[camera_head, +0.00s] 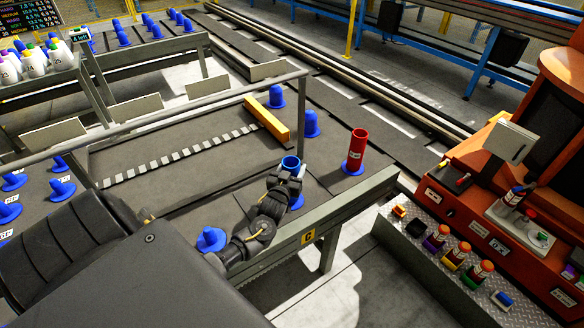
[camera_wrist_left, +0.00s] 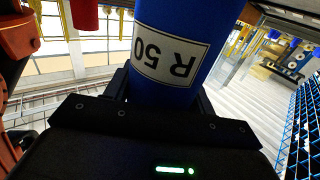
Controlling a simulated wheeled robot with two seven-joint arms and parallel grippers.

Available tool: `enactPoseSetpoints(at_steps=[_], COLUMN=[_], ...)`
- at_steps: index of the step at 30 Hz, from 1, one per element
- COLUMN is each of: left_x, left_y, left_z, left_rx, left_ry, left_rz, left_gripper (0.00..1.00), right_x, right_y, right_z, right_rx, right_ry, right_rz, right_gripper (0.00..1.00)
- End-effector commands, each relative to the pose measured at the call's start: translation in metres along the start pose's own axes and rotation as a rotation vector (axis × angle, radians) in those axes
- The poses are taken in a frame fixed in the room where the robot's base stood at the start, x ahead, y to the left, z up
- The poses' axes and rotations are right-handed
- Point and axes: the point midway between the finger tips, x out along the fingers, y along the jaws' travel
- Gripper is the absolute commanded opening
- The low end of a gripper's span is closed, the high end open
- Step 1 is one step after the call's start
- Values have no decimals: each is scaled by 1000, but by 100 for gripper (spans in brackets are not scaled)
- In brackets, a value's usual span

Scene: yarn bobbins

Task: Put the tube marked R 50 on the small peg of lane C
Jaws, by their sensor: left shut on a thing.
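The blue tube (camera_head: 290,163) is in my left gripper (camera_head: 287,177), at the near edge of the lane deck. In the left wrist view the blue tube (camera_wrist_left: 178,42) fills the jaws, and its white label reads R 50, upside down. The gripper is shut around it. A yellow plate on the deck's near rail (camera_head: 307,237) carries a letter that looks like C. A blue peg (camera_head: 297,202) shows just below the gripper, partly hidden by it. I cannot tell whether the tube touches this peg. Another blue peg (camera_head: 211,240) stands left of my forearm. My right gripper is not in view.
A red tube (camera_head: 358,148) stands on a blue peg to the right and also shows in the left wrist view (camera_wrist_left: 85,14). Bare blue pegs (camera_head: 311,124) and a yellow bar (camera_head: 267,120) lie beyond. An orange machine (camera_head: 470,200) stands at right. A grey handrail crosses behind the gripper.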

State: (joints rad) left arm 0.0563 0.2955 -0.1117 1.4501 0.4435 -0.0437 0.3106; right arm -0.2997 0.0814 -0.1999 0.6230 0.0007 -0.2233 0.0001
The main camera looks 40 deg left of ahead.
Motion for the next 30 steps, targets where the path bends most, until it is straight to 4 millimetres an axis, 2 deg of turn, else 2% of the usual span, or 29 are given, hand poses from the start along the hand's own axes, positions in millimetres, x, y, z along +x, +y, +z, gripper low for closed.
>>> enactPoseSetpoints(at_steps=[4, 14, 29, 30], left_x=[0, 0, 0, 0], left_y=[0, 0, 0, 0], left_z=[8, 8, 15, 14], left_rx=[0, 0, -1, -1], left_ry=[1, 1, 1, 1], left_rz=[0, -1, -1, -1], left_gripper=[32, 32, 32, 57], right_x=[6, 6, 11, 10], right_y=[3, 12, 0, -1], right_z=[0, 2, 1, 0], right_rx=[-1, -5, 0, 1], right_ry=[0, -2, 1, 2], right_rz=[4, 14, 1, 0], right_gripper=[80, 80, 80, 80])
